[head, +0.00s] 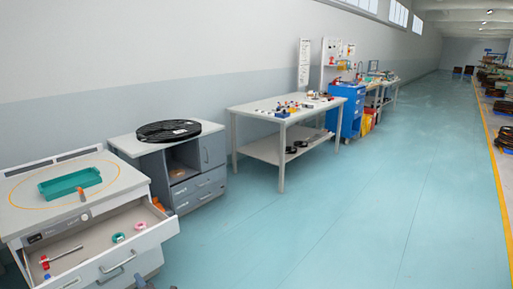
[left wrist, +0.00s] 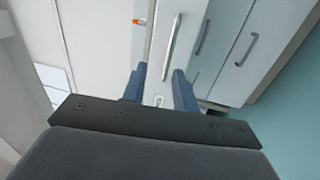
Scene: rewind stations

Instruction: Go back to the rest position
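My left gripper (head: 143,283) shows only as a small dark piece at the bottom edge of the head view, in front of the open drawer (head: 150,238). In the left wrist view its two blue-grey fingers (left wrist: 158,88) stand apart with nothing between them. Beyond the fingers are white cabinet fronts with metal handles (left wrist: 246,49). My right gripper is in neither view.
The pulled-out drawer holds a green ring (head: 118,238), a pink ring (head: 140,226) and a metal rod (head: 66,254). A teal tray (head: 68,184) stands on the cabinet above. A black reel (head: 168,130) lies on the grey cabinet. Floor to the right is clear.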

